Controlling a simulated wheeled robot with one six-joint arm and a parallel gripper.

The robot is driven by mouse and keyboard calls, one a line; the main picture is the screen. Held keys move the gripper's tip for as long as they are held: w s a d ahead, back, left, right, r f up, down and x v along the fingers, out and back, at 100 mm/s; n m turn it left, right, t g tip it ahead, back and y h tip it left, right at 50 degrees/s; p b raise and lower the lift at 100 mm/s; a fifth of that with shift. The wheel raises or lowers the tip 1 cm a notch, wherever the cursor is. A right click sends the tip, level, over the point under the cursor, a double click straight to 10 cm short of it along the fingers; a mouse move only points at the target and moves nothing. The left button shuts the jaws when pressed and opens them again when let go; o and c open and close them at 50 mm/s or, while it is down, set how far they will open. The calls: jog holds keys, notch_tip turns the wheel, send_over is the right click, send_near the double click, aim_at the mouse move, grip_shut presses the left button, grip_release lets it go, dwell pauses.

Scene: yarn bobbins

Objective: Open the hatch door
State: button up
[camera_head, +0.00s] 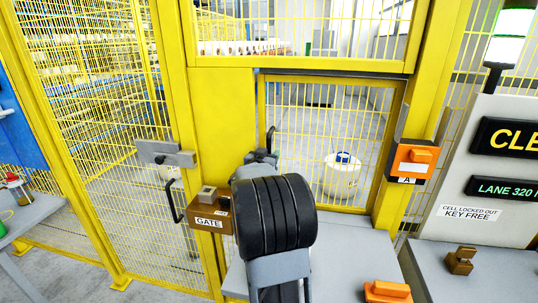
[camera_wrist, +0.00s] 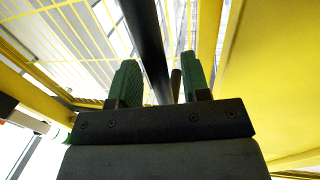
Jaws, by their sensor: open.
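The hatch door (camera_head: 262,105) is a yellow-framed mesh panel right of a wide yellow post in the head view, and it looks closed. Its black bar handle (camera_head: 270,138) stands at the left edge of the door, partly hidden by my arm. In the wrist view my gripper (camera_wrist: 160,62) has its two green fingers apart. The black handle bar (camera_wrist: 148,40) runs between them, with a gap visible on the left side. The fingers are not shut on it. My black wrist hides most of the gripper in the head view.
An orange lock box marked A (camera_head: 412,158) sits on the right post. A brown GATE box (camera_head: 208,212) and a black gate handle (camera_head: 172,203) are at the left. A white bobbin (camera_head: 342,178) stands behind the mesh.

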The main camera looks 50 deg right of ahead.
jog(key=shift+c, duration=0.4)
grip_shut()
